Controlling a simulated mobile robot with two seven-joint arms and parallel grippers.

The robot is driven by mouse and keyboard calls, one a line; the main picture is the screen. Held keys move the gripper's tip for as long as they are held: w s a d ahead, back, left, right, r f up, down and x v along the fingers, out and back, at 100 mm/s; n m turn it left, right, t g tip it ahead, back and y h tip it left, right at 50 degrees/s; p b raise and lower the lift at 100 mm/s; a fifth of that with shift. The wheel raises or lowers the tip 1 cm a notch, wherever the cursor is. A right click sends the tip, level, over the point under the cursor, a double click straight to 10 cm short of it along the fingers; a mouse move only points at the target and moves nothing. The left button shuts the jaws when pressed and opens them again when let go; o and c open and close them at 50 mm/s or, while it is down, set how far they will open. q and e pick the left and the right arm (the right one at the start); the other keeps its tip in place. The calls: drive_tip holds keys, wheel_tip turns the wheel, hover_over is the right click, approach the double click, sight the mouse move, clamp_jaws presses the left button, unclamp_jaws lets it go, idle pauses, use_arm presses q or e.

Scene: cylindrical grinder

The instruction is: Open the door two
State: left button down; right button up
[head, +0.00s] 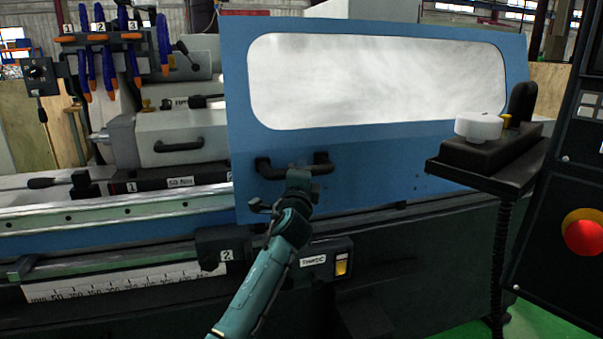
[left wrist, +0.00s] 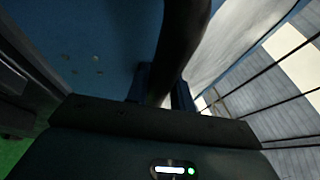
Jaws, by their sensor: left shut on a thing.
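A blue door (head: 350,165) with a large pale window (head: 375,80) stands across the middle and right of the grinder in the head view. Its black handle (head: 268,169) sits low on the left part of the door. My left gripper (head: 298,172) is at this handle and shut on it. In the left wrist view the dark handle bar (left wrist: 182,45) runs between the fingers of my left gripper (left wrist: 160,88), with the blue door behind. My right gripper is in neither view.
Left of the door the grinder's interior shows, with a grey unit (head: 180,140) and several blue and orange hoses (head: 108,65). A black shelf with a white knob (head: 478,127) juts out at right, beside a panel with a red button (head: 584,236).

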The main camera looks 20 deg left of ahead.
use_arm(q)
drive_tip(key=c, duration=1.2)
unclamp_jaws()
drive_tip(key=v, duration=1.3)
drive_tip(key=shift+s, duration=0.15)
